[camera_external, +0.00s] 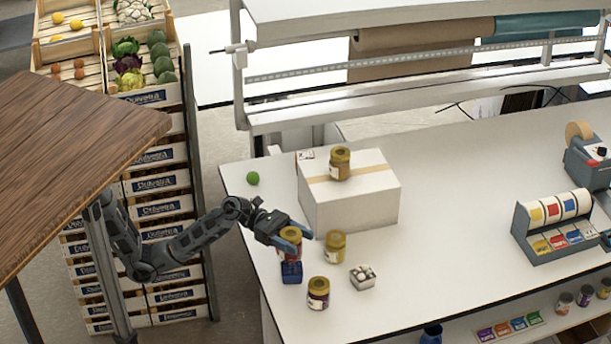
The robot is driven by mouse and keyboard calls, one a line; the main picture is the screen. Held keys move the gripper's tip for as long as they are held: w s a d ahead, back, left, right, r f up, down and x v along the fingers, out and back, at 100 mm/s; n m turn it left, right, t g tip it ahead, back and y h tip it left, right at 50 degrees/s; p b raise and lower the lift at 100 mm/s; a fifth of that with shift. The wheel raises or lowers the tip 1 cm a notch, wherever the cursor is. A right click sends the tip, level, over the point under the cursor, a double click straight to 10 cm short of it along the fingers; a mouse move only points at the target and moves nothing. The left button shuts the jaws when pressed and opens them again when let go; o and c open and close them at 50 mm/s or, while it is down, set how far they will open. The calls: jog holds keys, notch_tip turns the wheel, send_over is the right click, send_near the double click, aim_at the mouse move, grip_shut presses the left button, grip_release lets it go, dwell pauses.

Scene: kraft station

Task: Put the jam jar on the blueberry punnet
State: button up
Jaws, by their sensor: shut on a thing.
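My gripper (297,238) reaches in from the left with its blue-tipped fingers shut around a jam jar (289,254) with a golden lid and a reddish label. The jar looks upright, and the fingers hide part of it. The blueberry punnet (291,273), small and dark blue, stands on the white table near its left edge. The held jar appears directly above the punnet, its bottom at the punnet's top. I cannot tell whether they touch.
Similar gold-lidded jars stand to the right (335,246), in front (318,293) and on a white box (350,203). A small punnet of pale round items (362,277) and a green ball (252,178) are also on the table.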

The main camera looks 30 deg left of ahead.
aim_at(302, 252)
jog(key=shift+w+a+f, duration=0.1)
jog(key=shift+w+f, duration=0.05)
jog(key=shift+w, duration=0.1)
jog(key=shift+f, duration=1.95)
jog(key=shift+f, duration=0.15)
jog(key=o, duration=1.3)
jog(key=shift+o, duration=0.2)
jog(key=w+a+b, duration=0.1)
jog(key=w+a, duration=0.1)
jog(key=a, duration=1)
